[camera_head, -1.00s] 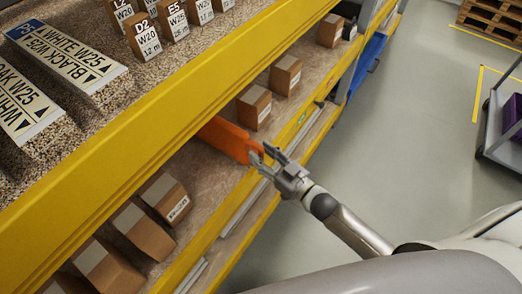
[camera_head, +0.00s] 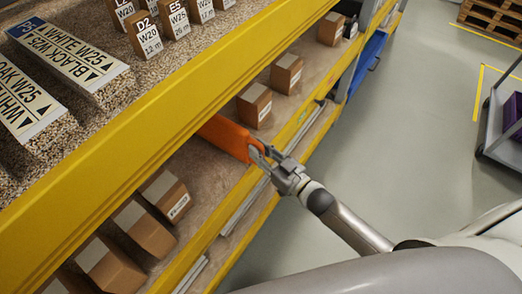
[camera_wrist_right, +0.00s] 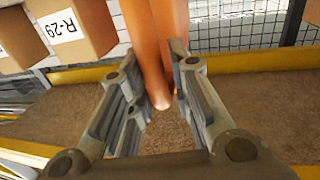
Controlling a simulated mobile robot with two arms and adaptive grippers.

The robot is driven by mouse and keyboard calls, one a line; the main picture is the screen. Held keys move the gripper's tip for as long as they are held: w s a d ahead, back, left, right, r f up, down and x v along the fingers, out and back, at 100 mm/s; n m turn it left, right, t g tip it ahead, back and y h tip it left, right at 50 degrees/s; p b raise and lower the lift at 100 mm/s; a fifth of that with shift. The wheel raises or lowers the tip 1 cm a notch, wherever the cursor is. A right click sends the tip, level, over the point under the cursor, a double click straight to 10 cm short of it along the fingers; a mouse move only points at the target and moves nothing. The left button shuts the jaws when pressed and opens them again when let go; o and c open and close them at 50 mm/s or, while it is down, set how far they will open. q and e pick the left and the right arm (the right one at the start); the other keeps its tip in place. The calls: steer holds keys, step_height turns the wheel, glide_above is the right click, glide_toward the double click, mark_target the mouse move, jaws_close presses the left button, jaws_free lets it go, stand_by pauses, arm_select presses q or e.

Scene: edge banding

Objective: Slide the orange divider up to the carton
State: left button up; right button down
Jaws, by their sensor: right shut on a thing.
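The orange divider (camera_head: 226,138) stands upright on the lower shelf, its rear part hidden by the yellow beam. My right gripper (camera_head: 264,156) is shut on its front end. In the right wrist view, the divider (camera_wrist_right: 157,45) stands between the fingers of my right gripper (camera_wrist_right: 155,75). A brown carton (camera_head: 255,107) stands just beyond the divider, with a small gap apparent. Another carton (camera_head: 165,197) stands on the near side, across a wider bare stretch. A carton marked R-29 (camera_wrist_right: 85,25) shows left of the divider in the wrist view. My left gripper is not in view.
The yellow upper beam (camera_head: 150,110) overhangs the shelf. More cartons (camera_head: 286,74) stand along it both ways. The shelf's yellow front edge (camera_head: 232,190) runs below my gripper. A cart (camera_head: 505,120) stands at the right; the grey floor between is clear.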

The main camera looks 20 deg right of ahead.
steer(key=s+a+p, duration=0.1)
steer(key=s+a, duration=1.1)
steer(key=a, duration=0.3)
steer(key=shift+p, duration=0.4)
steer(key=shift+w+f, duration=0.1)
steer(key=c, duration=1.4)
jaws_free()
steer(key=v, duration=1.2)
steer(key=shift+a, duration=0.1)
